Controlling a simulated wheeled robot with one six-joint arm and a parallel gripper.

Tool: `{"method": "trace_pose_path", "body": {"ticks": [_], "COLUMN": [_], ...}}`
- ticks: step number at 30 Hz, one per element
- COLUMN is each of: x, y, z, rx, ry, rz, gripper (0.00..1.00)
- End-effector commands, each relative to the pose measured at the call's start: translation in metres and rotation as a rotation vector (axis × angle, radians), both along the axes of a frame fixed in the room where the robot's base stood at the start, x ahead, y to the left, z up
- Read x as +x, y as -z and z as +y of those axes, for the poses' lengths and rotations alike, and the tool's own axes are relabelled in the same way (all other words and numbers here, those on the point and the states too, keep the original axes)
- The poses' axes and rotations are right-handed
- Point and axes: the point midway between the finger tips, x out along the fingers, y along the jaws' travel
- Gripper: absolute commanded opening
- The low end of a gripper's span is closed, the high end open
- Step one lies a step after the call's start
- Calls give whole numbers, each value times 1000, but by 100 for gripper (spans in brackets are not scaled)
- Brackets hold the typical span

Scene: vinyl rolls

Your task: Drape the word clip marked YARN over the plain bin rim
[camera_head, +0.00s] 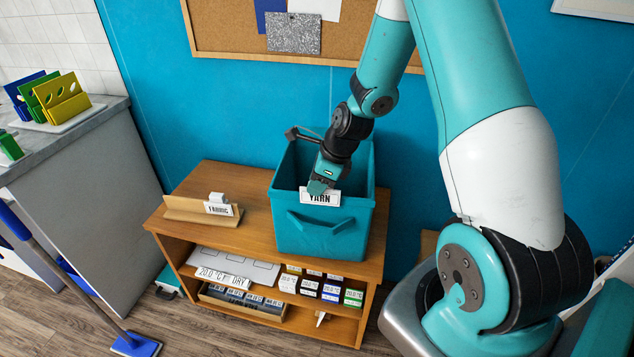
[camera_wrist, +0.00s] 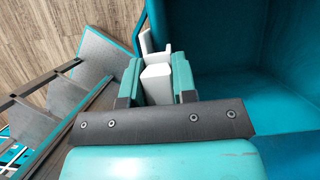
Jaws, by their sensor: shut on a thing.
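The white word clip marked YARN (camera_head: 320,197) is at the front rim of the teal bin (camera_head: 318,238). Its label faces outward against the upper front wall. My gripper (camera_head: 320,184) is shut on the clip, directly above the front rim. In the wrist view, my gripper (camera_wrist: 158,82) has its two teal fingers on either side of the white clip (camera_wrist: 156,78). The bin's interior (camera_wrist: 225,60) lies to the right there. Whether the clip rests fully on the rim is hidden by the fingers.
The bin stands on a wooden shelf unit (camera_head: 185,238). A clip marked FABRIC (camera_head: 218,208) sits on a wooden holder (camera_head: 190,213) to the left. A grey counter (camera_head: 70,140) stands at left.

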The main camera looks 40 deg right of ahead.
Motion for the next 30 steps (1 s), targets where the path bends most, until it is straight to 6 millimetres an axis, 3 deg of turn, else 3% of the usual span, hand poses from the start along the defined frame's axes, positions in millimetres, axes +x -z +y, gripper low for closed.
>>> {"method": "trace_pose_path", "body": {"ticks": [10,19,20,23,24,30], "x": [0,0,0,0,0,0], "y": [17,18,18,18,18,18], "z": [0,0,0,0,0,0], "rx": [0,-1,-1,0,0,0], "ry": [0,0,0,0,0,0], "rz": [0,-1,-1,0,0,0], "gripper": [4,4,28,51,56,56]}}
